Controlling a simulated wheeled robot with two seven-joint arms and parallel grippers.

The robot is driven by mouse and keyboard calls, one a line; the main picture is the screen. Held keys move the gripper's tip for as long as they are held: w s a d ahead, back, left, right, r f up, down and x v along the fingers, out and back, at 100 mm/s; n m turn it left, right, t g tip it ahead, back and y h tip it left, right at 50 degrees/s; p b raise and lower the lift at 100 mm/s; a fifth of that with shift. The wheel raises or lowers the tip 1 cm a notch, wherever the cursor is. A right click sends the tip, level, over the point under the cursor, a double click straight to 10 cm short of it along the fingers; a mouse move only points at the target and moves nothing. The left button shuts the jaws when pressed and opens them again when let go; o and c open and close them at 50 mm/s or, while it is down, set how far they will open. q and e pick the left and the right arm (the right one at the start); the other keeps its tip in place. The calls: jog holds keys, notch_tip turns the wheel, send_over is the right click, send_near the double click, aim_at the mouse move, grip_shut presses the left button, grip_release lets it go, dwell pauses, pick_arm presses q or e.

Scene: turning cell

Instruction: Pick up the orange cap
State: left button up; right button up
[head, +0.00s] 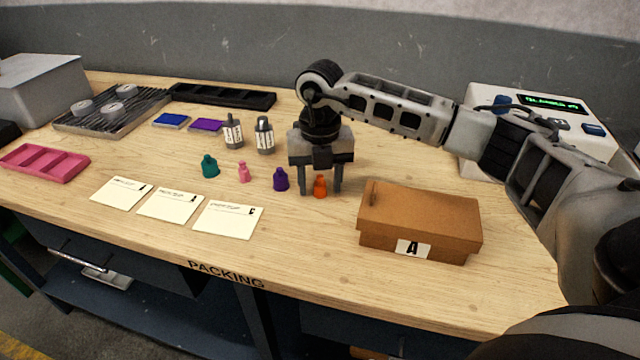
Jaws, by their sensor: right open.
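The orange cap (320,187) stands upright on the wooden bench, left of the brown box. My right gripper (320,188) points down at the cap from above. Its two fingers are open, one on each side of the orange cap, and their tips are close to the bench top. I cannot tell whether either finger touches the cap. The purple cap (281,180) stands just left of the left finger. My left gripper is not in view.
A pink cap (243,172) and a teal cap (210,167) stand farther left. Two labelled bottles (265,136) stand behind them. A brown box (420,222) marked A is close on the right. White cards (228,219) lie in front; bare wood lies between cards and box.

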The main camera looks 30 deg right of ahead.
jog(key=c, duration=1)
jog(key=shift+c, duration=0.3)
jog(key=shift+r, duration=0.1)
